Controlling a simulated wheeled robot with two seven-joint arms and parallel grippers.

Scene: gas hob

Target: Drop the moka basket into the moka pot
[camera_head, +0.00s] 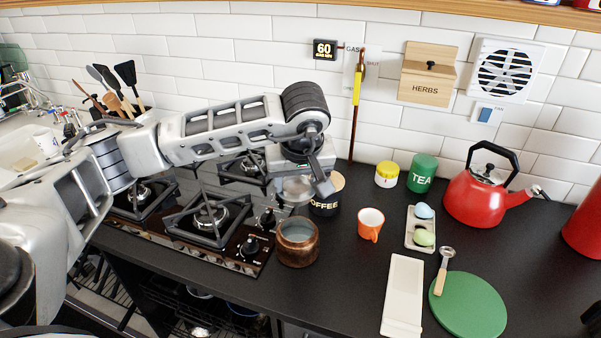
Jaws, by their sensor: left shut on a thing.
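The moka pot (297,248) appears to be the brown, open-topped metallic vessel standing upright on the black counter, just right of the hob. My left gripper (302,180) is above and behind its opening in the picture, pointing down. It is shut on a small silvery piece (295,190), which looks like the moka basket. The basket appears apart from the pot, above its far rim; the exact height gap is hard to judge. The gripper partly hides the basket's upper side. My right gripper is not in view.
An orange cup (370,224) is to the right. The gas hob (208,222) lies to the left. A white tray (403,290), green board (468,306) and red kettle (484,200) are farther right.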

